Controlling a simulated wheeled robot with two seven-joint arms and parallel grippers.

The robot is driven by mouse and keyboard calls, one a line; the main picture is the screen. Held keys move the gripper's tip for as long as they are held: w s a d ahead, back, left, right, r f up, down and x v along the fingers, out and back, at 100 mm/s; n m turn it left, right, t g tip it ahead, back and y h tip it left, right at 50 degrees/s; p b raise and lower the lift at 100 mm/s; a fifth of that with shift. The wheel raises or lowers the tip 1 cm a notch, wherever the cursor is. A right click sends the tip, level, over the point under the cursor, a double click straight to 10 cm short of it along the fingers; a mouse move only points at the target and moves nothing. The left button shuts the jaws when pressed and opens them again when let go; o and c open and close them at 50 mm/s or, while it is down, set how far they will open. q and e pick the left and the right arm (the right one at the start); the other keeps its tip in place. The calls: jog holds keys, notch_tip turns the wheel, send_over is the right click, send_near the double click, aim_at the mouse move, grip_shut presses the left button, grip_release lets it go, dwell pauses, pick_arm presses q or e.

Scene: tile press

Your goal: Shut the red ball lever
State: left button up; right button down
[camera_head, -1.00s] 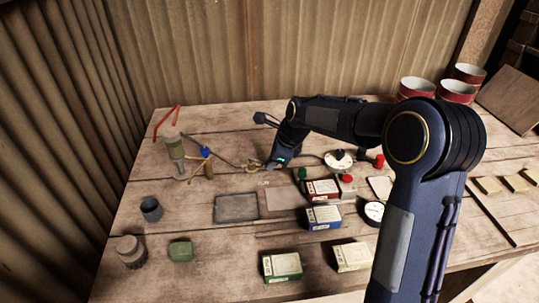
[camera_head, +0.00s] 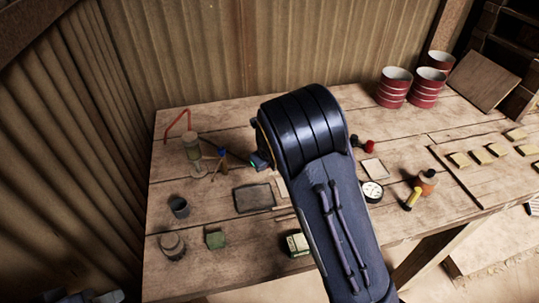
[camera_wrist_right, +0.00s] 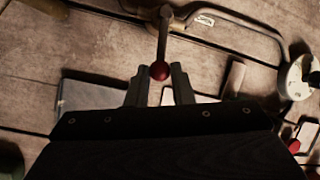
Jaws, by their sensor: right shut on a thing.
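The red ball (camera_wrist_right: 160,71) of the lever sits between the fingertips of my right gripper (camera_wrist_right: 160,78) in the right wrist view. The gripper is shut on it. The lever's thin metal rod (camera_wrist_right: 163,38) runs from the ball toward the top of that view. In the head view, only part of my right gripper (camera_head: 262,160) shows at the left side of my arm. My left gripper is not in view.
A round white dial (camera_head: 372,191) and red cans (camera_head: 395,88) are to the right. A white round piece (camera_wrist_right: 296,78) shows in the wrist view.

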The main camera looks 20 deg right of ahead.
jog(key=shift+w+a+r+m+h+p, duration=0.1)
jog(key=shift+a+m+h+p, duration=0.4)
jog(key=shift+m+p, duration=0.35)
jog(key=shift+a, duration=0.1)
jog(key=c, duration=1.3)
grip_release()
jog(key=shift+o, duration=0.2)
jog(key=v, duration=0.7)
jog(key=shift+r, duration=0.3)
